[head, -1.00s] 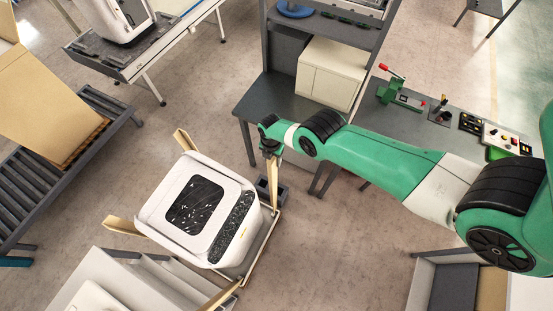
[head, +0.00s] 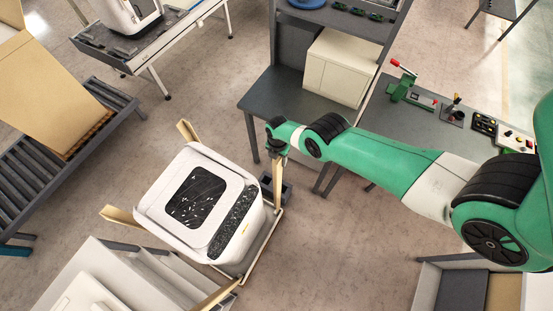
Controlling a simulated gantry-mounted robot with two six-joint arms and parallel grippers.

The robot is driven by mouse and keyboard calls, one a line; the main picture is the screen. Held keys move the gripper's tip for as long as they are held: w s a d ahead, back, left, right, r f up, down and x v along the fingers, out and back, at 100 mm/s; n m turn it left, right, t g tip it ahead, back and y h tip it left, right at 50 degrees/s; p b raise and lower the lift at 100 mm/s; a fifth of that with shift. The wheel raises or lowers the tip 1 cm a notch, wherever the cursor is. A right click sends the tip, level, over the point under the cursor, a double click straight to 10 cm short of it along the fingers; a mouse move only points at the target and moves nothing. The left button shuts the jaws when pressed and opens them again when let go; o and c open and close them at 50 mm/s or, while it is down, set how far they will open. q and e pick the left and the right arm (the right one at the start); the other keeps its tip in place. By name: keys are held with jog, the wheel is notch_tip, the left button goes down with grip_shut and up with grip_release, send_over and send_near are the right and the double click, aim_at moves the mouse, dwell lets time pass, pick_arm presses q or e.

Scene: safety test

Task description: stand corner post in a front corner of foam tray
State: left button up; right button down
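A white boxy appliance with dark top panels (head: 236,213) stands on the pale foam tray (head: 262,246), of which only the right edge shows beside it. Tan corner posts stand around it: one at the back (head: 187,131), one at the left (head: 120,217) and one at the bottom (head: 215,297). My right gripper (head: 277,156) is at the upper end of another corner post (head: 278,182) and looks shut on it; the fingers are small. This post is near upright, its lower end at the tray's right corner; I cannot tell whether it is seated. My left gripper is out of view.
A dark workbench (head: 275,98) with a cream cabinet (head: 338,66) is behind my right gripper. A roller conveyor (head: 60,155) with a cardboard box (head: 42,85) is at left. Open floor lies right of the tray.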

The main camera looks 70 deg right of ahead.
jog(key=shift+f+b, duration=2.1)
jog(key=shift+f, duration=0.45)
